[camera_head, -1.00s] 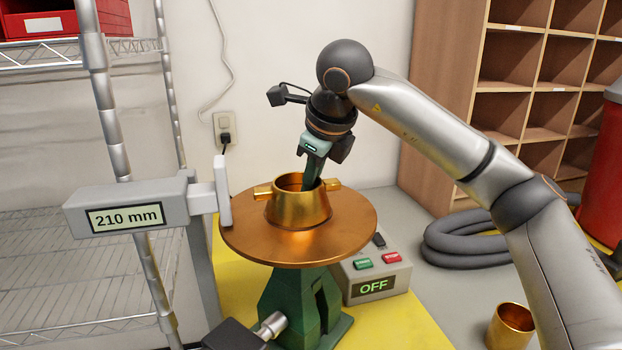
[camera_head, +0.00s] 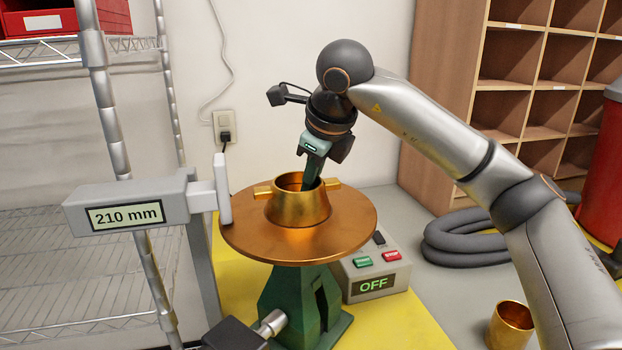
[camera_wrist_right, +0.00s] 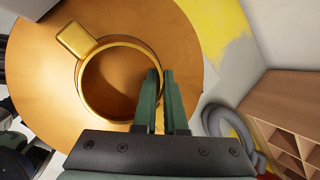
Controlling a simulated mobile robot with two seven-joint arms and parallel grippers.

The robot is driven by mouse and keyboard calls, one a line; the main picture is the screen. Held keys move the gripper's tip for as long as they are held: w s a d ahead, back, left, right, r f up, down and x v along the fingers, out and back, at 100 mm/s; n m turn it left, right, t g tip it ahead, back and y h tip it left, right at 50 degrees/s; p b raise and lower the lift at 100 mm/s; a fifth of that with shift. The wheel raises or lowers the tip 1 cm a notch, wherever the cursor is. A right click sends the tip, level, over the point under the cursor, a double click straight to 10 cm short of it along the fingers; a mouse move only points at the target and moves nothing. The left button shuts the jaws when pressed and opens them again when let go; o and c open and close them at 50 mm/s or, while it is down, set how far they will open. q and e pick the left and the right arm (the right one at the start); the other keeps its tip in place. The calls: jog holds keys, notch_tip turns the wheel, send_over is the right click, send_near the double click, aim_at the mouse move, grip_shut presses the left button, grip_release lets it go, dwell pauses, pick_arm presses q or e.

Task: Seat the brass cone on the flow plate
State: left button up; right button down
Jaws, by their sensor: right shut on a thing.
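The brass cone (camera_head: 297,206), an open ring with flared walls and two side lugs, is upright over the middle of the round copper-coloured flow plate (camera_head: 345,238). I cannot tell whether its base touches the plate. My right gripper (camera_head: 311,183) comes down from above and is shut on the cone at its right side, at or near the right lug; the fingers hide the exact contact. In the right wrist view the fingers (camera_wrist_right: 162,98) have a strip of brass between them. The cone's other lug (camera_wrist_right: 76,40) is free. My left gripper is not in view.
A gauge (camera_head: 125,216) reading "210 mm" has its pad at the plate's left edge. A green stand (camera_head: 290,305) bears the plate. A control box (camera_head: 375,275) reading "OFF" is close at right. A brass cup (camera_head: 511,325), coiled hose (camera_head: 465,243) and shelving surround it.

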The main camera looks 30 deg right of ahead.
jog(key=c, duration=0.9)
grip_release()
jog(key=shift+f, duration=0.1)
jog(key=shift+r+p, duration=2.15)
jog(key=shift+r, duration=0.45)
jog(key=shift+s, duration=0.1)
